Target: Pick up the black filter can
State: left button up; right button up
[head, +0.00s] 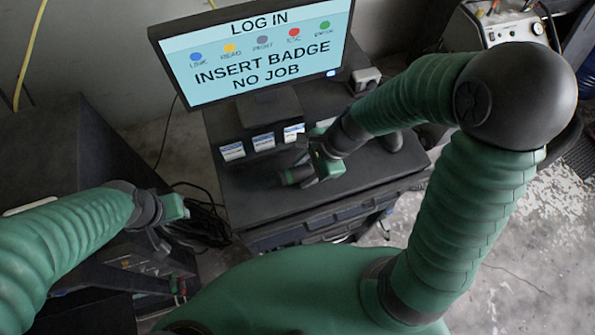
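A short black cylinder (297,175), which looks like the filter can, lies on its side on the dark cart top, with a greenish band near its left end. My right gripper (306,170) is low over the cart top, with its dark fingers at the right end of this cylinder. Whether the fingers touch or grip it cannot be told at this size. My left gripper (165,238) hangs at the left, away from the cylinder, beside the cart. Its finger opening is unclear against the dark background.
A monitor (255,50) reading "INSERT BADGE NO JOB" stands at the back of the cart (240,200). Several small labelled boxes (263,141) line up below it. Another dark rounded object (392,141) sits partly behind my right arm. The cart's front right top is clear.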

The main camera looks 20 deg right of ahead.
jog(key=shift+s, duration=0.1)
jog(key=shift+w+f, duration=0.1)
jog(key=shift+w, duration=0.1)
jog(key=c, duration=0.6)
grip_shut()
